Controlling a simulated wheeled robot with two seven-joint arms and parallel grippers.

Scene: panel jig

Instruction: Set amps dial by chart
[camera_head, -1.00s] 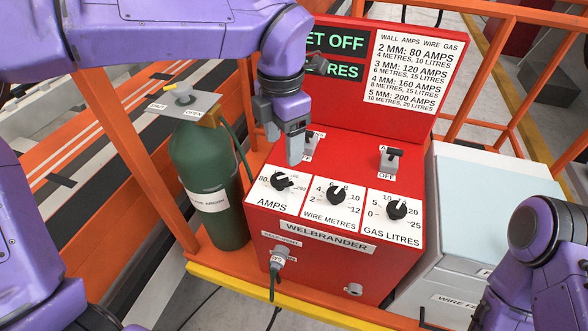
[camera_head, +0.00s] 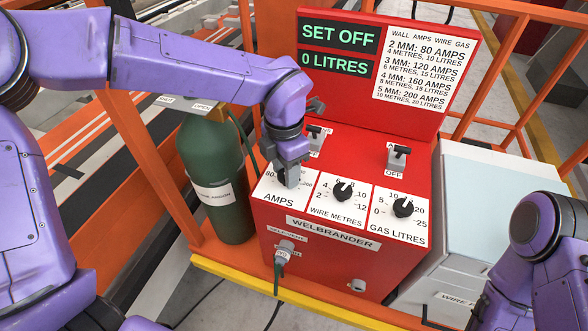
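The red welder's AMPS panel (camera_head: 277,201) is at the front left of its sloping top. My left gripper (camera_head: 291,178) points down over the AMPS dial and hides nearly all of it, including its pointer. I cannot tell whether the fingers are closed on the dial. The chart (camera_head: 420,62) on the upright back panel lists 2 mm: 80 amps, 3 mm: 120, 4 mm: 160 and 5 mm: 200. The green displays read SET OFF (camera_head: 339,36) and 0 LITRES (camera_head: 335,64). My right gripper is out of view; only its arm shows at lower right.
The wire metres dial (camera_head: 343,192) and gas litres dial (camera_head: 403,208) sit right of the AMPS panel. Two toggle switches (camera_head: 314,139) (camera_head: 398,157) stand behind. A green gas bottle (camera_head: 212,165) is left, a pale cabinet (camera_head: 490,190) right, and orange rails surround the welder.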

